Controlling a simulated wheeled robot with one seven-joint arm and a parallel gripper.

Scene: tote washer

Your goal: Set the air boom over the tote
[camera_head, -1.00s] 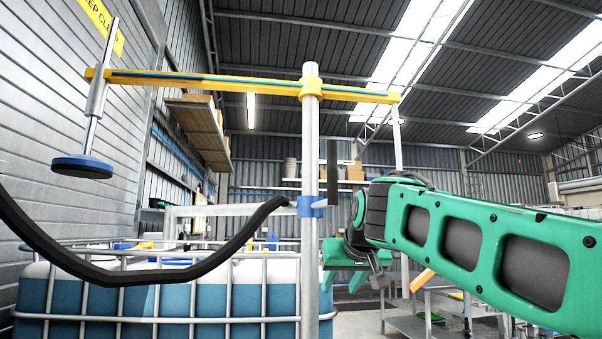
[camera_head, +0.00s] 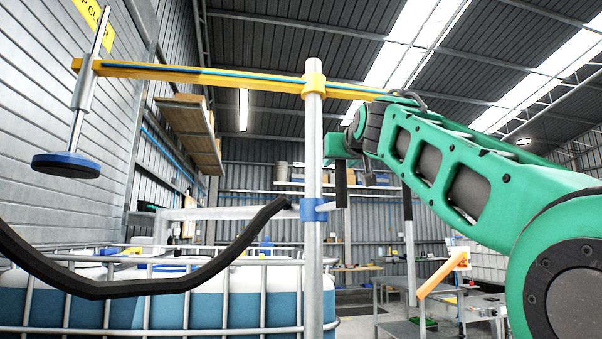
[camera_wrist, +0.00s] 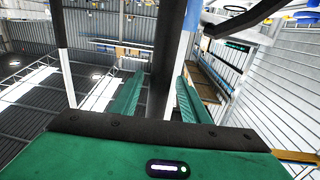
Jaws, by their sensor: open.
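The air boom is a yellow beam (camera_head: 205,75) on a grey upright post (camera_head: 314,220). A blue round head (camera_head: 66,165) hangs from its left end, above the left part of the tote level. The tote (camera_head: 180,310) is a caged tank with blue contents, low on the left. A blue collar (camera_head: 314,210) on the post carries a black upright handle (camera_head: 341,185). My gripper (camera_head: 338,147) is open by the handle's upper part. In the wrist view, a dark bar (camera_wrist: 166,55), apparently the handle, stands between the open green fingers; contact cannot be told.
A black curved hose or bar (camera_head: 100,288) crosses in front of the tote. A rod (camera_head: 408,240) hangs at the boom's right end behind my arm. A work table (camera_head: 400,318) stands at the lower right. The corrugated wall (camera_head: 60,120) is close on the left.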

